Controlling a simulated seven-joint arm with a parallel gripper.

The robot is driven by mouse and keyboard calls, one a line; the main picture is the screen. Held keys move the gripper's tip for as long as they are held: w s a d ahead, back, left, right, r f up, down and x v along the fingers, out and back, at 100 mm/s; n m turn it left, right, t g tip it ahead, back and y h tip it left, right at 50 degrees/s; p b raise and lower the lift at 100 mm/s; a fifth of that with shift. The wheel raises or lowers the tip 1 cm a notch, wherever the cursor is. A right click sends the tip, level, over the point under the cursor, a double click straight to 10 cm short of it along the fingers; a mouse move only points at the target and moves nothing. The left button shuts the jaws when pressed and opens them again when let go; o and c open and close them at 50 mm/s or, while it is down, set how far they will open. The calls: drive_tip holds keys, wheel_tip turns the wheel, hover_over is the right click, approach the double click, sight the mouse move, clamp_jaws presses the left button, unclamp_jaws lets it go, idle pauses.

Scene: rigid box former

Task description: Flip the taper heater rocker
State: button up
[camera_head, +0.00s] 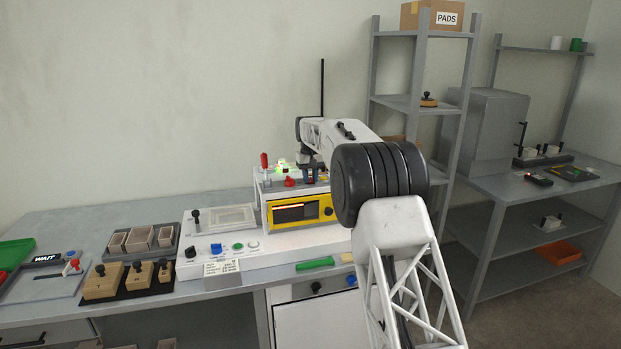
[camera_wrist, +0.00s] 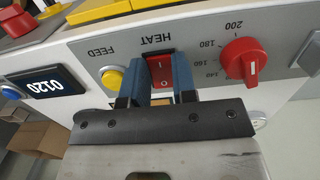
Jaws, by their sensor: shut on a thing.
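The taper heater rocker (camera_wrist: 161,70) is a small red switch in a black surround, under the label HEAT, in the wrist view. My gripper (camera_wrist: 160,88) has its two blue-grey fingers on either side of the rocker, closed on it. The fingers hide the rocker's side edges, and I cannot tell which way it is tipped. In the head view my gripper (camera_head: 309,176) is at the top of the white machine with the yellow-framed window (camera_head: 297,212); the rocker itself cannot be made out there.
Close by on the panel are a red temperature dial (camera_wrist: 241,61), a yellow FEED button (camera_wrist: 113,77) and a display reading 0120 (camera_wrist: 45,87). Wooden blocks (camera_head: 102,282) sit at the bench's left.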

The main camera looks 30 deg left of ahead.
drive_tip(key=shift+w+a+r+g+h, duration=0.1)
drive_tip(key=shift+w+a+g+h, duration=0.1)
drive_tip(key=shift+g+h, duration=0.6)
drive_tip(key=o, duration=0.9)
drive_tip(key=shift+r, duration=0.15)
drive_tip(key=shift+v, duration=3.7)
